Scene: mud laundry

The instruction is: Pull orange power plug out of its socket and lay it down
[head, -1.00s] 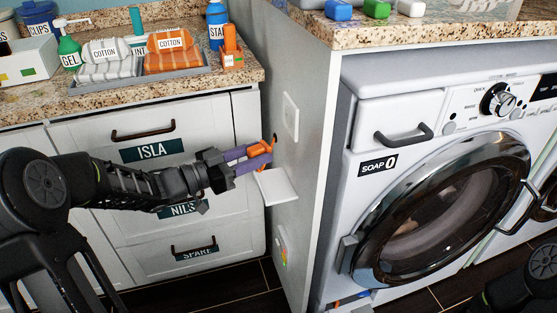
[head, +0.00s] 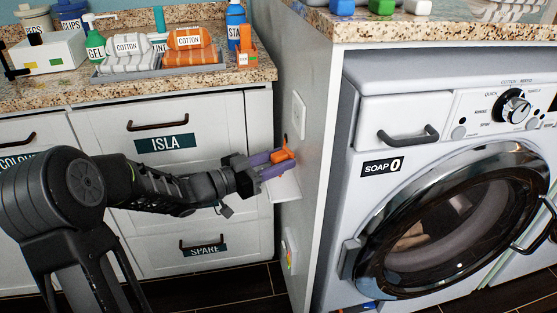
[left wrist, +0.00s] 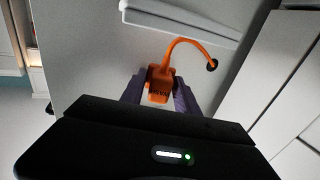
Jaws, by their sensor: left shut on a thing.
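The orange power plug (head: 284,156) is between the purple fingers of my left gripper (head: 276,163), which is shut on it beside the grey side panel. In the left wrist view, the plug (left wrist: 160,86) sits between both fingertips. Its orange cord (left wrist: 184,43) arcs from the plug to a dark hole in the panel. I cannot make out a socket at the plug; whether its prongs are engaged is hidden. My right gripper is out of view.
A small white shelf (head: 286,188) sticks out of the panel just below the plug. A white wall plate (head: 299,115) is above, and another plate with coloured marks (head: 290,252) is below. The washing machine (head: 440,190) stands right; drawers (head: 190,225) stand left.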

